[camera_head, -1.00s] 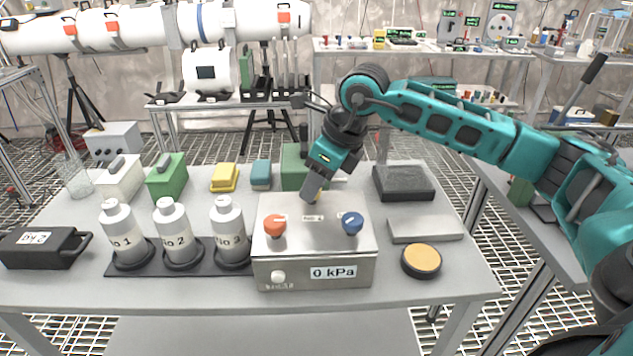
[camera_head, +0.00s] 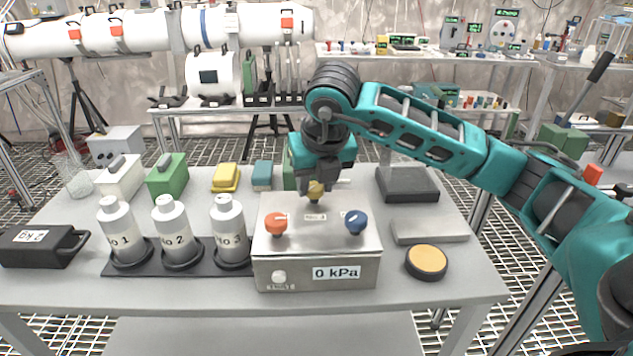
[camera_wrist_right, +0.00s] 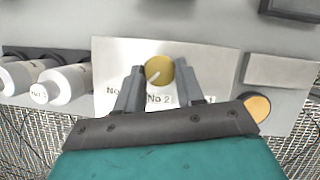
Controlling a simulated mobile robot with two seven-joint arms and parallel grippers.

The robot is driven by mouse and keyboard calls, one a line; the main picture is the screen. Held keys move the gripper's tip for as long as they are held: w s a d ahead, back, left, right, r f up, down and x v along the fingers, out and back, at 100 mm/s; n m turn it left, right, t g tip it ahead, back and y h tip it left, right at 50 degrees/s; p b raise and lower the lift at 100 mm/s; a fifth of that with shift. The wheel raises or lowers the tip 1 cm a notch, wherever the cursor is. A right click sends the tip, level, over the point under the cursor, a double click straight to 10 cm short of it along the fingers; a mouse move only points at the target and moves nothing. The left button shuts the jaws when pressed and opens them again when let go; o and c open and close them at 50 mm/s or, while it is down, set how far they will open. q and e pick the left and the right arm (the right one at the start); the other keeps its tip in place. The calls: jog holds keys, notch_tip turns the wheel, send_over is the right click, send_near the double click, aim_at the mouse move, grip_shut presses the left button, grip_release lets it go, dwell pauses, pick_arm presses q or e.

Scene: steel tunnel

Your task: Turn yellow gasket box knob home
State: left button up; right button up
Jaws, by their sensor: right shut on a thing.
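The steel gasket box (camera_head: 316,245) stands at the front middle of the table, with a "0 kPa" label on its front. Its yellow knob (camera_head: 316,191) is at the back middle of the top face, between the orange knob (camera_head: 276,223) and the blue knob (camera_head: 355,221). My right gripper (camera_head: 314,184) points down over the box and is shut on the yellow knob. In the right wrist view the knob (camera_wrist_right: 159,70) shows a white pointer mark and sits between the fingertips. My left gripper is not in view.
White bottles (camera_head: 172,232) stand in a black rack left of the box. A tan-topped disc (camera_head: 426,261) and a grey slab (camera_head: 429,231) lie to its right. Small coloured boxes, such as the green one (camera_head: 167,177), stand behind. A black weight (camera_head: 42,246) is at far left.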

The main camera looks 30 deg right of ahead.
jog(key=shift+m, duration=0.5)
jog(key=o, duration=0.6)
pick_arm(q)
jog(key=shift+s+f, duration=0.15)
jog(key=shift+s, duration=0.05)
pick_arm(e)
jog(key=o, duration=0.4)
jog(key=shift+o, duration=0.2)
jog(key=shift+a+r, duration=0.1)
pick_arm(q)
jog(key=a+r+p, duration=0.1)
jog(key=p, duration=0.2)
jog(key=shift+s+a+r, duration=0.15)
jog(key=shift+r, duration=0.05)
pick_arm(e)
jog(key=v, duration=1.2)
jog(key=shift+a+r, duration=0.25)
jog(key=shift+r, duration=0.15)
